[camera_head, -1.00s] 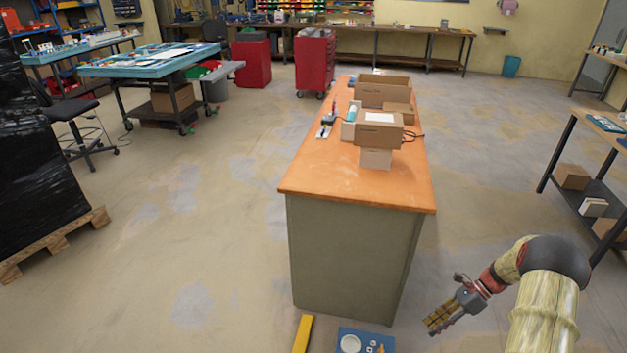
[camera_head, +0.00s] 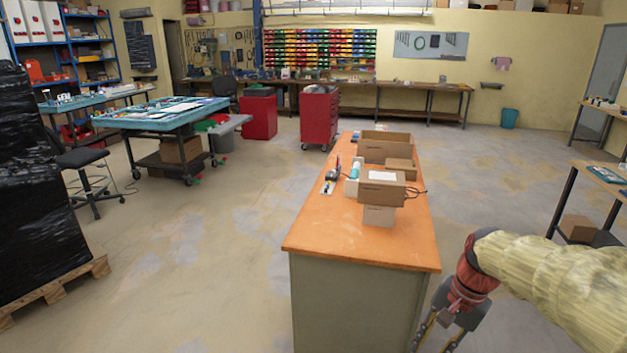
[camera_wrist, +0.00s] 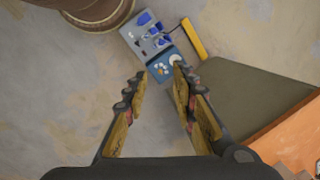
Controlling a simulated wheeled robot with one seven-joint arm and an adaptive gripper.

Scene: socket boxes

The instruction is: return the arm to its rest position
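My gripper (camera_head: 437,331) is at the lower right of the head view, beside the right side of the orange-topped workbench and below its top; its fingertips run close to the lower picture edge. In the wrist view my gripper (camera_wrist: 160,90) points down at the floor. Its two fingers are spread apart with nothing between them. My arm comes in from the right edge of the head view in a cream sleeve with a red and dark wrist.
The workbench (camera_head: 310,235) carries cardboard boxes (camera_head: 381,190) and small tools. In the wrist view, a blue-grey panel (camera_wrist: 150,38) with blue parts and a yellow bar (camera_wrist: 193,39) lie below. A shelf table (camera_head: 590,170) stands right. Floor left of the bench is clear.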

